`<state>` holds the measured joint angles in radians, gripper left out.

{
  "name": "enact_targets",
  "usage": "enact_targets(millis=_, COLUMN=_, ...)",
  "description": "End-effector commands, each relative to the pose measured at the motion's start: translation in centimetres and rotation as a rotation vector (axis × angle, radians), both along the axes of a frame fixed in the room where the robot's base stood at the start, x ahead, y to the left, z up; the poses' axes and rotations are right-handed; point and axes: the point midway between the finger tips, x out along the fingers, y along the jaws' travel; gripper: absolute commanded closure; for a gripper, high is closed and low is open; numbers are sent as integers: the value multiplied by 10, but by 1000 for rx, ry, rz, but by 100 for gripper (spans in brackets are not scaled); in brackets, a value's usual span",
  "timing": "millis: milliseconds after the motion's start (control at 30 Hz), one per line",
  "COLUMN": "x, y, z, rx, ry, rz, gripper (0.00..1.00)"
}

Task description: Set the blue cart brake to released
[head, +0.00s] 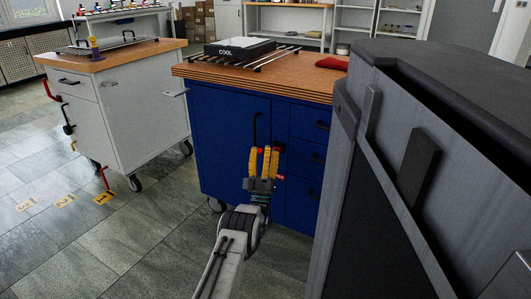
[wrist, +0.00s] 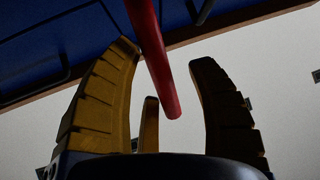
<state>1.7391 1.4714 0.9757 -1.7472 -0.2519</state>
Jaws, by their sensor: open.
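The blue cart (head: 230,135) with a wooden top stands in the middle of the head view. My gripper (head: 264,152) is in front of its blue door, yellow fingers pointing up. A small red spot (head: 259,151) shows between the fingers. In the wrist view, a red rod (wrist: 158,65), apparently the brake lever, comes down from the top into the gap between the open fingers of my gripper (wrist: 170,60). It is nearer the left finger; whether it touches is unclear. The brake's setting cannot be read. Part of the cart's underside or front (wrist: 60,55) fills the top left.
A white cart (head: 125,105) with side levers stands at left. A black-topped box marked COOL (head: 240,47) and a red cloth (head: 331,63) lie on the blue cart. A large grey machine (head: 400,170) blocks the right. Tiled floor (head: 60,250) is free at lower left.

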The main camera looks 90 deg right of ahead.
Motion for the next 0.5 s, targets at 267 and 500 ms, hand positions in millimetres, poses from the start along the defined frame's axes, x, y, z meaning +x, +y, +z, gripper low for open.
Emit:
enact_targets(millis=267, x=2, y=14, z=-19, rx=4, ry=-1, rz=0, gripper=48)
enact_targets(millis=500, x=6, y=35, z=-43, rx=3, ry=0, rz=0, gripper=48)
